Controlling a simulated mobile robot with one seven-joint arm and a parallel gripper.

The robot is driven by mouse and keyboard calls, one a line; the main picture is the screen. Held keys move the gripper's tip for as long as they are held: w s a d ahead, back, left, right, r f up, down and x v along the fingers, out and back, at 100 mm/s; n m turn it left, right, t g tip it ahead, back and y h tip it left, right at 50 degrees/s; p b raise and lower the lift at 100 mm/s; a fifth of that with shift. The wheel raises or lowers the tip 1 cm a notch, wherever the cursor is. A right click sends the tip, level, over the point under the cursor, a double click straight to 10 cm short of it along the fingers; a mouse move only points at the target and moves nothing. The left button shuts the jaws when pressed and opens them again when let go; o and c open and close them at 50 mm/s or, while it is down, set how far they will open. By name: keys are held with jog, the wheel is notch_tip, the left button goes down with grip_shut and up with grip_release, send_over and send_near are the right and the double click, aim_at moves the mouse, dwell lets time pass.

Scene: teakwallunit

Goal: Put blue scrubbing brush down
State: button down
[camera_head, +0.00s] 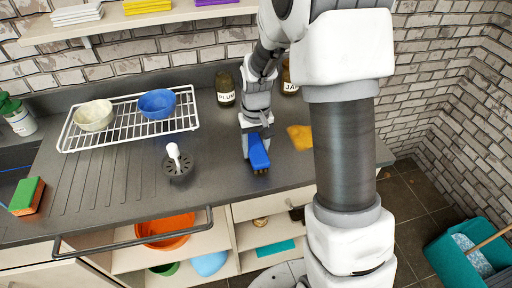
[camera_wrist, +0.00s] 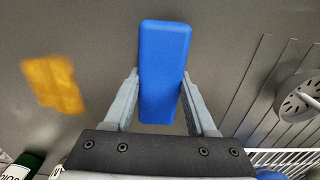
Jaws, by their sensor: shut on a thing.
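The blue scrubbing brush (camera_head: 258,152) is in my gripper (camera_head: 256,137), at the dark countertop (camera_head: 225,195) near its front edge. In the wrist view the brush (camera_wrist: 163,65) shows as a long blue block, with the fingers of my gripper (camera_wrist: 160,95) against its two sides. In the head view its brownish bristles point down at the counter. I cannot tell whether they touch it.
A yellow cloth (camera_head: 300,137) lies to the right of the brush. A grey holder with a white-handled brush (camera_head: 178,165) stands to the left. A wire rack (camera_head: 70,137) holds two bowls. Two labelled jars (camera_head: 225,90) stand behind. Bare counter lies between holder and gripper.

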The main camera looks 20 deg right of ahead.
aim_at(256, 147)
jog(key=shift+c, duration=1)
grip_release()
notch_tip(256, 147, up, 11)
jog(key=p, duration=0.2)
jog(key=s+r+t, duration=0.2)
jog(key=s+r, duration=0.4)
jog(key=s, duration=0.4)
jog(key=s+r+t, duration=0.3)
jog(key=s+r, duration=0.3)
jog(key=s, duration=0.4)
jog(key=shift+s+r+t, duration=0.15)
jog(key=shift+s+t, duration=0.05)
jog(key=shift+t, duration=0.1)
